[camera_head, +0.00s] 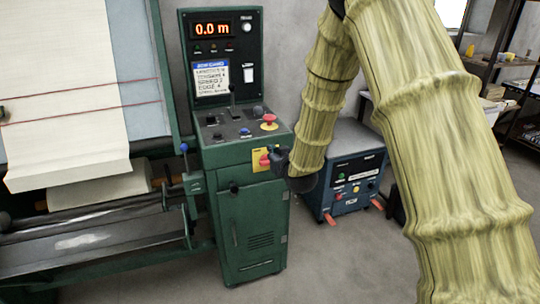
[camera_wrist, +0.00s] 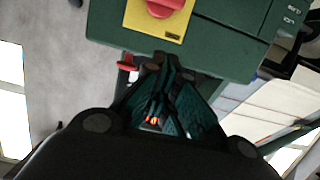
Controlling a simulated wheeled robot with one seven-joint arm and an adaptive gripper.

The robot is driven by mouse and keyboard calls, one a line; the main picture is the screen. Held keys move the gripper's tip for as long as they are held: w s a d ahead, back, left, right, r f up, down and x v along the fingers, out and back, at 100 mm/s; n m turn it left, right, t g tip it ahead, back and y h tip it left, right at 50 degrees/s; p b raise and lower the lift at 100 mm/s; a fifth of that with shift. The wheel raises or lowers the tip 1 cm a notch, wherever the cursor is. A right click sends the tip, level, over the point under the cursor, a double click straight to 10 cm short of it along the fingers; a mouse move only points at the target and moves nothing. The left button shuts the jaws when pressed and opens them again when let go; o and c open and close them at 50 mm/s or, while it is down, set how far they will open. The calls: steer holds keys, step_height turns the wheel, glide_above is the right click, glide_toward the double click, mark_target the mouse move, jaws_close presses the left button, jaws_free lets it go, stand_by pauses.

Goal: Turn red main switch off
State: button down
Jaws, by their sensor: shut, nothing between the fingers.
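The red main switch (camera_head: 264,161) sits on a yellow plate on the front of the green console, just left of my gripper. In the wrist view the red switch knob (camera_wrist: 163,6) and its yellow plate (camera_wrist: 140,22) are at the top edge, with the knob partly cut off, so its setting cannot be told. My gripper (camera_head: 276,156) is at the console front, close beside the switch, and partly covered by my arm's sleeve. In the wrist view my gripper (camera_wrist: 155,66) is shut and empty, its fingertips below the plate. Contact with the console cannot be told.
A red mushroom button (camera_head: 269,119) on a yellow base and a black lever (camera_head: 232,97) stand on the console top (camera_head: 218,150). The display (camera_head: 212,29) reads 0.0 m. A blue unit (camera_head: 346,178) stands to the right. A cloth machine with rollers (camera_head: 100,218) is left.

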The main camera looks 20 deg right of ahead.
steer(key=p+x, duration=0.1)
steer(key=x, duration=0.7)
steer(key=shift+p, duration=0.35)
steer(key=f, duration=0.2)
steer(key=shift+w+f+p, duration=0.3)
steer(key=shift+w, duration=0.05)
steer(key=shift+f, duration=0.8)
steer(key=shift+f, duration=0.1)
